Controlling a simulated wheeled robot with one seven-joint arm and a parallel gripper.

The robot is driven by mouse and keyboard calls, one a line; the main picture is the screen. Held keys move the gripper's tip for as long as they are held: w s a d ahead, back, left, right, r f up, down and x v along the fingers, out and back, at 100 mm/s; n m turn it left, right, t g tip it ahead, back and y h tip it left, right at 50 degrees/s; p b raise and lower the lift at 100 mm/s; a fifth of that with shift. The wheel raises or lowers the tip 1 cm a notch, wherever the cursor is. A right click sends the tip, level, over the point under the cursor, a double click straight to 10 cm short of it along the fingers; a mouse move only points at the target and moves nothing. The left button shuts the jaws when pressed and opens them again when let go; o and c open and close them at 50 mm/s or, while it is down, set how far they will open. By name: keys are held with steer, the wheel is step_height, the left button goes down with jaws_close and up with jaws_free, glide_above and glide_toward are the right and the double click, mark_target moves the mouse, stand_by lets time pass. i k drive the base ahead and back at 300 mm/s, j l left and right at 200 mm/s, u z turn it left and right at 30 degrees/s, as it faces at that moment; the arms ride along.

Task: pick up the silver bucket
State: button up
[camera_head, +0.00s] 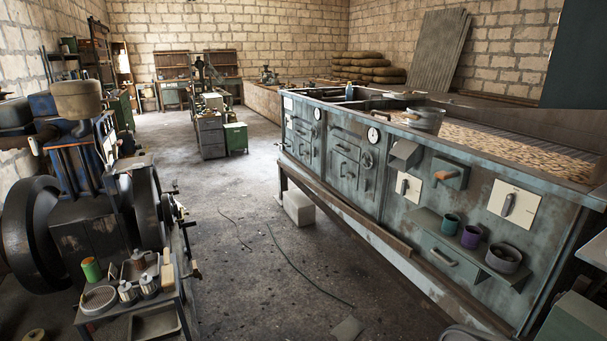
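A silver bucket (425,120) stands on the top edge of the long grey-green machine (345,155), right of the picture's middle. It looks upright, with its wide rim at the top. It sits beside the open bed of pale grains and near a round gauge on the machine's front. Nothing is seen holding it. My gripper is not in view, so its opening and its distance from the bucket cannot be told.
A shelf (465,243) with several small pots juts from the machine's front. A large engine with a black flywheel (33,233) and a small cart (137,300) of cans stand at left. Dark cables (300,270) lie on the floor (240,215), which is mostly open.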

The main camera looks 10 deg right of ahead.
mark_target(432, 127)
steer(key=i, duration=2)
